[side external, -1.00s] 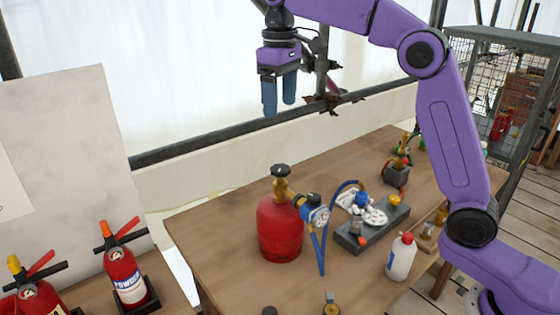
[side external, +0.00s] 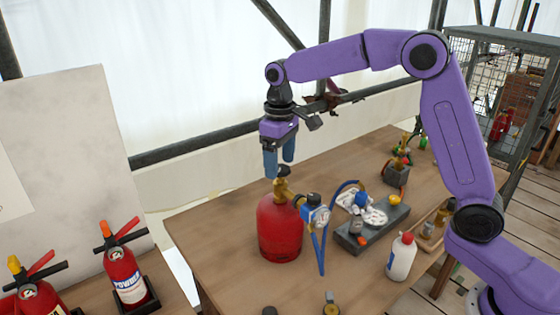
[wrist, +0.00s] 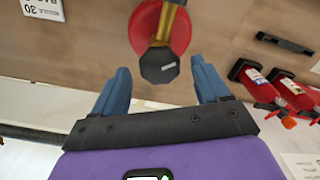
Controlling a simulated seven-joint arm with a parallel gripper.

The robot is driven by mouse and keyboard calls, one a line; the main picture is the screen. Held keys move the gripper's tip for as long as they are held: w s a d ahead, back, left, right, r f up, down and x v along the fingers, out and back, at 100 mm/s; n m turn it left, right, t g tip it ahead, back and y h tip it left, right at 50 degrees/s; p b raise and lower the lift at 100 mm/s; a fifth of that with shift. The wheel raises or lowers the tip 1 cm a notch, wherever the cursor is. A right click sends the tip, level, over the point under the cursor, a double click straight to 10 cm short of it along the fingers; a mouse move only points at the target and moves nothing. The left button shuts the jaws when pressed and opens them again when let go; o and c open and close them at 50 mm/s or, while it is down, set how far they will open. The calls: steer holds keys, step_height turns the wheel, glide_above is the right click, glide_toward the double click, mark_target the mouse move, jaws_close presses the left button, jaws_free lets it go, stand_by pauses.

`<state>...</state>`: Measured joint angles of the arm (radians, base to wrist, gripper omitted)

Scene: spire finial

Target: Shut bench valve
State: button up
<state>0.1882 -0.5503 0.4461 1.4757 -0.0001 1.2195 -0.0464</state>
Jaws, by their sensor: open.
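A red gas cylinder (side external: 280,230) stands upright on the wooden bench, with a brass valve (side external: 281,190) on top and a dark valve knob (side external: 283,171) above it. My gripper (side external: 279,170) is open and points down at the knob, its two blue fingers around or just above it in the side view. In the wrist view the black faceted knob (wrist: 158,65) lies between and slightly beyond the fingertips of my gripper (wrist: 163,78), with a visible gap on each side. Part of the knob is hidden by the fingers in the side view.
A regulator with a gauge (side external: 315,213) and blue hose sits right of the valve. A grey block with fittings (side external: 372,233) and a white bottle (side external: 401,257) stand further right. Fire extinguishers (side external: 122,265) stand at left. The bench's front left is mostly clear.

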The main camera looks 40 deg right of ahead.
steer(key=shift+f, duration=0.3)
steer(key=c, duration=1)
steer(key=shift+c, duration=0.2)
steer(key=m, duration=0.3)
steer(key=shift+m, duration=2.2)
